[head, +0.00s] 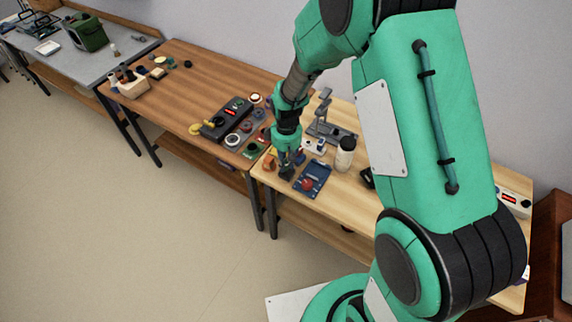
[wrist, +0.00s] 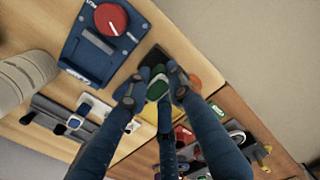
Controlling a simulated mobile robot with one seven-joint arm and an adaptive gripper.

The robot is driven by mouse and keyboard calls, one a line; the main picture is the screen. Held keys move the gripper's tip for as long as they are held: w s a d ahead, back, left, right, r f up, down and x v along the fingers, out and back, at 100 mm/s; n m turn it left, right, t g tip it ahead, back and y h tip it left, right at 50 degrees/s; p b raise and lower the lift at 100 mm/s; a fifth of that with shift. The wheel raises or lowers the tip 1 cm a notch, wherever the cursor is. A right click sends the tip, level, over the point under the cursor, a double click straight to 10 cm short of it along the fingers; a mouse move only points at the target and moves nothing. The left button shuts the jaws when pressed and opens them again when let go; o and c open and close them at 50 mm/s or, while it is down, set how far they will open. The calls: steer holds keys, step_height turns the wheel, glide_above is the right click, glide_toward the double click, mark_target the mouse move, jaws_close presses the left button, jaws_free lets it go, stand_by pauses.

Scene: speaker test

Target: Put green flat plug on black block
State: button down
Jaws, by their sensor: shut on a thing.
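The green flat plug (wrist: 157,89) is between the fingertips of my gripper (wrist: 153,86) in the wrist view, and the gripper is shut on it. The black block (wrist: 157,57) is a dark square just beyond the fingertips in the wrist view, partly hidden by the plug and fingers. In the head view my gripper (head: 288,164) points down over the light wooden table, right at the black block (head: 286,173). The plug is too small to make out there. I cannot tell whether the plug touches the block.
A blue panel with a red knob (head: 308,184) stands close beside the block. A white bottle (head: 345,154) and a grey stand (head: 332,130) are behind. Yellow and orange pieces (head: 269,163) lie to the left. A darker table (head: 190,95) with several items adjoins.

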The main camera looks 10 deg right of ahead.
steer(key=shift+f, duration=0.4)
steer(key=shift+f, duration=0.1)
steer(key=c, duration=1.5)
jaws_free()
steer(key=shift+c, duration=0.2)
step_height(320, 180, up, 12)
steer(key=p, duration=0.2)
steer(key=shift+p, duration=0.35)
steer(key=shift+r, duration=0.2)
